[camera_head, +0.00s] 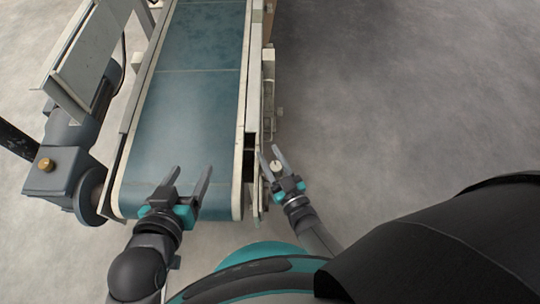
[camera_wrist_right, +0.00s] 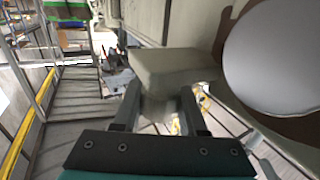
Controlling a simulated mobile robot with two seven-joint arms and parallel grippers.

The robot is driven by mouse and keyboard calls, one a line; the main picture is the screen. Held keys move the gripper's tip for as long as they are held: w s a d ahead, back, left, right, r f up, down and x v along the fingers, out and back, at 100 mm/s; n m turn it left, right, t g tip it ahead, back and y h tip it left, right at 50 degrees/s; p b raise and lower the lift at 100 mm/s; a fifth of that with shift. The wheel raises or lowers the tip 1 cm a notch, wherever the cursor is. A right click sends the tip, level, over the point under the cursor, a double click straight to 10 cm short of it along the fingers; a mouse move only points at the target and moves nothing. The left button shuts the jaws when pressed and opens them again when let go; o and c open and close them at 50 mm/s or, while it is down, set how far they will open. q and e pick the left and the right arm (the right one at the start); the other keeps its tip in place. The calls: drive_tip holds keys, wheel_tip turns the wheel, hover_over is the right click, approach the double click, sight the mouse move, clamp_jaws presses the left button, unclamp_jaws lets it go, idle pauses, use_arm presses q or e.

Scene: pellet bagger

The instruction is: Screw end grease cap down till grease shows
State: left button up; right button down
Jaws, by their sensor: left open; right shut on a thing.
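The grease cap (camera_head: 276,165) is a small pale knob at the right side of the conveyor's near end. My right gripper (camera_head: 271,153) is shut on it, one finger on each side. In the right wrist view, the fingers of my right gripper (camera_wrist_right: 160,105) close around a pale narrow part under a wider beige block. I cannot tell where cap and block meet there, and no grease is visible. My left gripper (camera_head: 191,174) is open and empty above the near end of the belt.
The blue-green conveyor belt (camera_head: 190,100) runs away from me between pale side rails. A grey motor with a brass plug (camera_head: 46,164) sits at its left. A large white disc (camera_wrist_right: 280,55) is close at right in the wrist view. The floor (camera_head: 400,90) right of the conveyor is clear.

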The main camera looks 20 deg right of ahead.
drive_tip(key=shift+c, duration=2.3)
unclamp_jaws()
